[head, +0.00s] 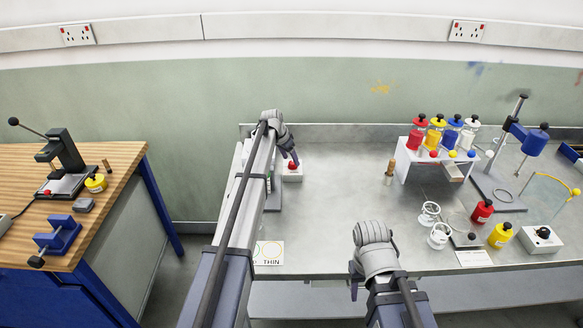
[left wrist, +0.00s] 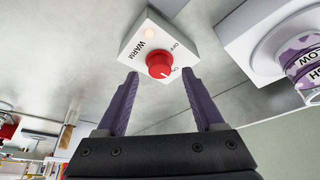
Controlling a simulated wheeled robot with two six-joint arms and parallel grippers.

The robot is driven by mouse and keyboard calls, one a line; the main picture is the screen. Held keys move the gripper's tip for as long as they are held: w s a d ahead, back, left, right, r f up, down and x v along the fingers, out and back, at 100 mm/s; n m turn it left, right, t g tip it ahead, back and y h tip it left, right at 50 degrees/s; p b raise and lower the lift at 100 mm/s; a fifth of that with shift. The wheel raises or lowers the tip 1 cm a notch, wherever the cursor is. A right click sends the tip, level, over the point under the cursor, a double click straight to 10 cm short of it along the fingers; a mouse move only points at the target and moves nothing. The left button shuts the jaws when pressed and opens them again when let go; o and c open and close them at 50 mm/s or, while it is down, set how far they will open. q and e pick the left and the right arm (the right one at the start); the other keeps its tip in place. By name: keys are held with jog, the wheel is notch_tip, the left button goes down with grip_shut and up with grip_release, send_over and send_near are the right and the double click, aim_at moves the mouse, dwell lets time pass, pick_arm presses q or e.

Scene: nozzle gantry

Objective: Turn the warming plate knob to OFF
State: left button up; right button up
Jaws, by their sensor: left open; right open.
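The white control box (head: 293,176) with a red knob (head: 292,165) stands on the grey bench, just below my left gripper (head: 289,156) in the head view. The red knob (left wrist: 158,64) has a pale mark on the side by ON. My left gripper (left wrist: 160,76) is open, its fingertips on either side of the knob's near edge; contact cannot be told. My right gripper (head: 356,282) is open and empty above the bench's front.
A white round-based unit with a purple-labelled jar (left wrist: 302,62) stands close beside the box. A white rack (head: 408,168) with coloured bottles, stands and jars fill the bench's right. My left arm hides the bench's left end. The bench middle is clear.

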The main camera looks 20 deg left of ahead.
aim_at(293, 164)
pick_arm(q)
jog(key=shift+b+x, duration=0.65)
jog(key=shift+x, duration=0.6)
jog(key=shift+r, duration=0.1)
grip_shut()
